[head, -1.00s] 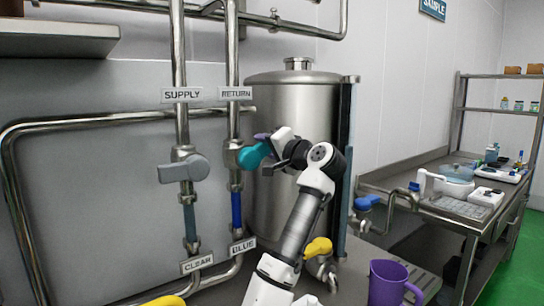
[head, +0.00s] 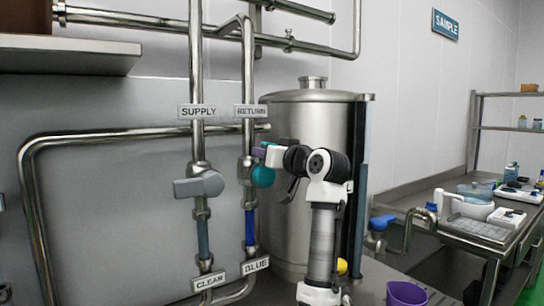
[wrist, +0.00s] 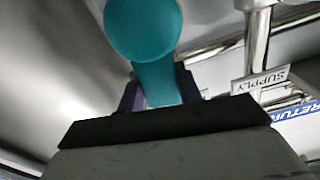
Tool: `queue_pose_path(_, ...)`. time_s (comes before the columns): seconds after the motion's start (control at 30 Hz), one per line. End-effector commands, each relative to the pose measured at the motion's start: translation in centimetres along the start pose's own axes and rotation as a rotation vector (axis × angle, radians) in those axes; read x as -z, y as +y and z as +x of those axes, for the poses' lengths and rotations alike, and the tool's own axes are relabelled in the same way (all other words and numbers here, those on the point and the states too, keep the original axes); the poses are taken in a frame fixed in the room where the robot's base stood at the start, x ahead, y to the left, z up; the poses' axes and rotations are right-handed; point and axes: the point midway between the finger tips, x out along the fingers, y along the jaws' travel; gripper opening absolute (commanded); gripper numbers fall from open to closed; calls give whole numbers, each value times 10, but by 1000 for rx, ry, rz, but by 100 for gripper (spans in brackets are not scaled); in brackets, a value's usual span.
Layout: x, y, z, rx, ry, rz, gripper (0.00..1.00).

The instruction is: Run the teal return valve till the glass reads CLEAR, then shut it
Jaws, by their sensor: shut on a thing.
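The teal return valve (head: 263,177) sits on the RETURN pipe (head: 248,75), in front of the steel tank. My gripper (head: 262,153) is at its handle, partly hidden in the head view. In the wrist view, my gripper (wrist: 160,92) is shut on the teal handle (wrist: 157,82), with a purple finger on each side and the round teal hub beyond. The return sight glass (head: 250,228) below the valve looks deep blue, and the plate (head: 255,265) under it reads BLUE.
The grey SUPPLY valve (head: 199,185) is close on the left. Its sight glass (head: 203,238) is grey-teal, above a CLEAR plate (head: 209,281). The steel tank (head: 310,120) stands behind my arm. A purple mug (head: 407,293) and a blue-handled tap (head: 382,222) are at the right.

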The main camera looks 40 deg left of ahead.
Motion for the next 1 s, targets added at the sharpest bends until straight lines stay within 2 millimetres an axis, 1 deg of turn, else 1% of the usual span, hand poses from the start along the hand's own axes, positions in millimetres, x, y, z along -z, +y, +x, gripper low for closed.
queue_pose_path(0.2,-1,-6,0,-1,-2,-111,0)
queue_pose_path(0.4,-2,-9,0,1,-2,-162,0)
queue_pose_path(0.9,-2,-11,0,2,-2,-182,0)
queue_pose_path(0.93,-2,-11,0,2,-2,-182,37)
queue_pose_path(1.0,-2,-11,0,1,-2,-181,46)
